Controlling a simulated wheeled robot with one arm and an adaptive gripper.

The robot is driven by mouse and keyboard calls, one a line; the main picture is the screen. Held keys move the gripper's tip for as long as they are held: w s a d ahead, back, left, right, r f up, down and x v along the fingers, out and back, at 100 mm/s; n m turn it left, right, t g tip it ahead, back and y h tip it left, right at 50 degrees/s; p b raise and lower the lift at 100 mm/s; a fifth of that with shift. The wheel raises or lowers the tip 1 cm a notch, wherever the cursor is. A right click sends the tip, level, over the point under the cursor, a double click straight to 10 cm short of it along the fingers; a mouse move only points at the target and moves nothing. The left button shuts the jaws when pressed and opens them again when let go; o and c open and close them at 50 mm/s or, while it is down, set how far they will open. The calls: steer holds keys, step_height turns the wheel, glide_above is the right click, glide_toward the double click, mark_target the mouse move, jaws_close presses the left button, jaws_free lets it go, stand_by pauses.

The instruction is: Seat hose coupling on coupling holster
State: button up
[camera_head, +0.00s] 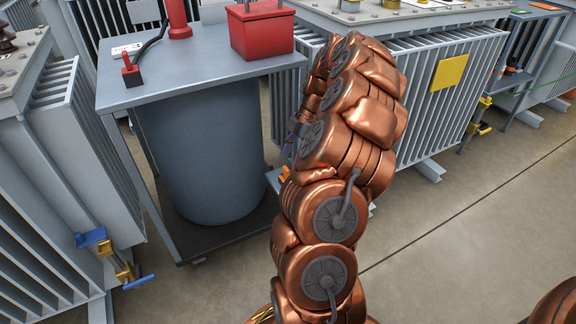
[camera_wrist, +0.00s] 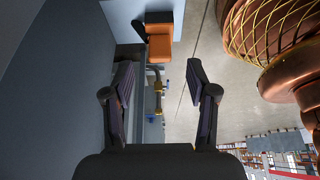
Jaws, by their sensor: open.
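I cannot tell for sure which part is the hose coupling and which is the holster. In the wrist view an orange block (camera_wrist: 160,48) with a dark part sits on a pale blue plate (camera_wrist: 122,18), beyond my open, empty gripper (camera_wrist: 161,72) and roughly in line with the gap between its fingers. A brass fitting with blue ends (camera_wrist: 158,92) shows below it. In the head view a bit of orange (camera_head: 284,172) shows beside my arm, which mostly hides my gripper. A small red and black piece (camera_head: 131,72) stands on the cart top by a black hose (camera_head: 150,42).
A grey cart (camera_head: 205,68) carries a red box (camera_head: 262,32) and a red post (camera_head: 178,18), with a large grey drum (camera_head: 205,150) below. Finned grey transformers stand around. A brass valve with blue handles (camera_head: 122,265) juts out at left. Floor at right is clear.

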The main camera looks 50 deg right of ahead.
steer(key=v, duration=0.7)
steer(key=shift+r, duration=0.1)
stand_by(0.5)
steer(key=a+r+m+g+h+p, duration=0.15)
steer(key=a+r+m+p, duration=0.25)
steer(key=a+r+p, duration=1.75)
steer(key=s+a+r+m+g+h+p, duration=0.1)
steer(key=s+a+r+m+p, duration=0.4)
steer(key=s, duration=0.6)
steer(key=s+a+r+m+h+p, duration=0.2)
steer(key=s+a+r+m+p, duration=0.3)
steer(key=s+a+r+p, duration=0.5)
step_height(320, 180, up, 3)
steer(key=shift+s+a+f+g+p, duration=0.15)
steer(key=shift+s+a+g+p, duration=0.35)
steer(key=shift+p, duration=0.75)
steer(key=shift+s+d, duration=0.15)
steer(key=shift+d, duration=0.05)
steer(key=shift+c, duration=0.2)
